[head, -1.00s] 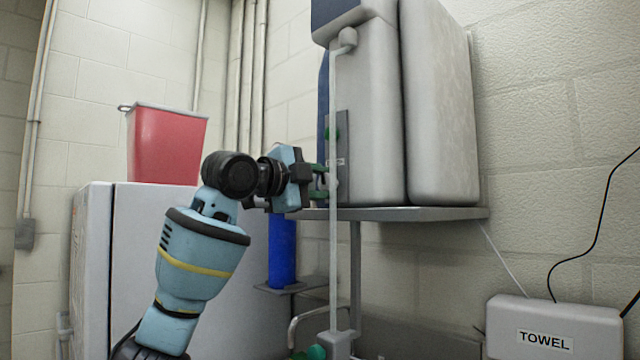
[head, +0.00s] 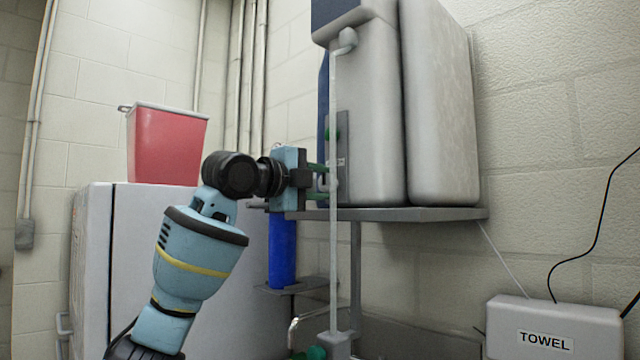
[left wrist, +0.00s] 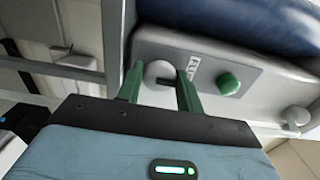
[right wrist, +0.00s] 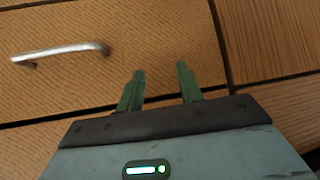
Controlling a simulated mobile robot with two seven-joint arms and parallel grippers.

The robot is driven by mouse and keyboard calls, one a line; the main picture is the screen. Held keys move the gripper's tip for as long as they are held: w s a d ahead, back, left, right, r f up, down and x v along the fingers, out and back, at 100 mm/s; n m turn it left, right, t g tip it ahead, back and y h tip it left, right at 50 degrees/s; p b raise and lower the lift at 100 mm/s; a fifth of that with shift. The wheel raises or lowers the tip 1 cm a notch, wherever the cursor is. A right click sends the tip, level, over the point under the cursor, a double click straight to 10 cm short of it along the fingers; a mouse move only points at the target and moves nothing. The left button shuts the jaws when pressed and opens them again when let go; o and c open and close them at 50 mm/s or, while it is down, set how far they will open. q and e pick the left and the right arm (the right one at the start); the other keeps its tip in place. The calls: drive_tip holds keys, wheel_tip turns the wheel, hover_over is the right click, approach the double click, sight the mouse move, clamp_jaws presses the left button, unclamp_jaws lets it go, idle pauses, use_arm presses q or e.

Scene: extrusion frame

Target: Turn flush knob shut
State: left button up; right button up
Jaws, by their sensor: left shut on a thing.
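The flush knob (left wrist: 159,73) is a pale round knob with a dark pointer on a grey panel (left wrist: 185,50), beside a small label (left wrist: 194,66) in the left wrist view. My left gripper (left wrist: 160,88) is shut on it, one green finger on each side. In the head view my left gripper (head: 323,182) reaches the panel's lower part from the left; the knob is mostly hidden by the fingers and the thin vertical tube. My right gripper (right wrist: 160,82) is open and empty in front of wooden drawers (right wrist: 110,50).
A green knob (left wrist: 229,83) sits on the same panel. The pale tube (head: 334,260) runs vertically close to the left fingers. Grey tanks (head: 372,130) stand on a shelf (head: 420,214). A red bin (head: 167,145) stands on a white cabinet (head: 190,270) behind the arm.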

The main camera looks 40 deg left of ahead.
use_arm(q)
drive_tip(key=o, duration=1)
drive_tip(key=shift+s+a, duration=0.15)
drive_tip(key=shift+s, duration=1.8)
drive_tip(key=shift+s+a, duration=0.15)
drive_tip(key=shift+s, duration=1.8)
